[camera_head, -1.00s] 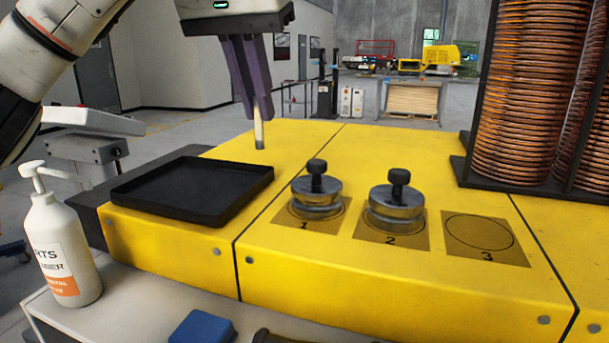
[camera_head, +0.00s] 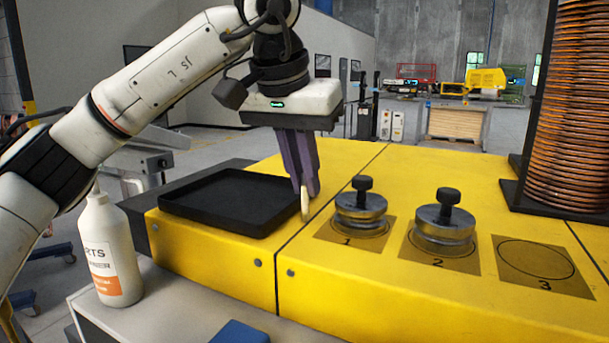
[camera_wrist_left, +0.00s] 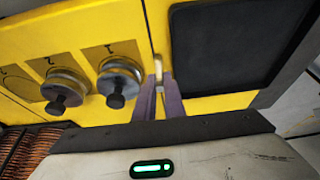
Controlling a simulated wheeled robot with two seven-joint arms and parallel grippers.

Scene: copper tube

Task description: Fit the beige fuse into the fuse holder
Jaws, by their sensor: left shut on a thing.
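My left gripper (camera_head: 307,190), with purple fingers, points down over the yellow bench, between the black tray and the knob marked 1. It is shut on the beige fuse (camera_head: 305,206), a small pale rod that stands roughly upright below the fingertips. In the left wrist view, the fuse (camera_wrist_left: 158,72) shows between the fingers (camera_wrist_left: 159,84) against yellow. I cannot tell whether it touches the bench. I cannot make out a fuse holder in these views. My right gripper is not in view.
A black tray (camera_head: 172,207) lies left of the gripper. Metal knobs stand at marks 1 (camera_head: 360,205) and 2 (camera_head: 445,222); mark 3 (camera_head: 540,262) is bare. Copper tube stacks (camera_head: 570,120) stand at right. A white bottle (camera_head: 108,245) stands front left.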

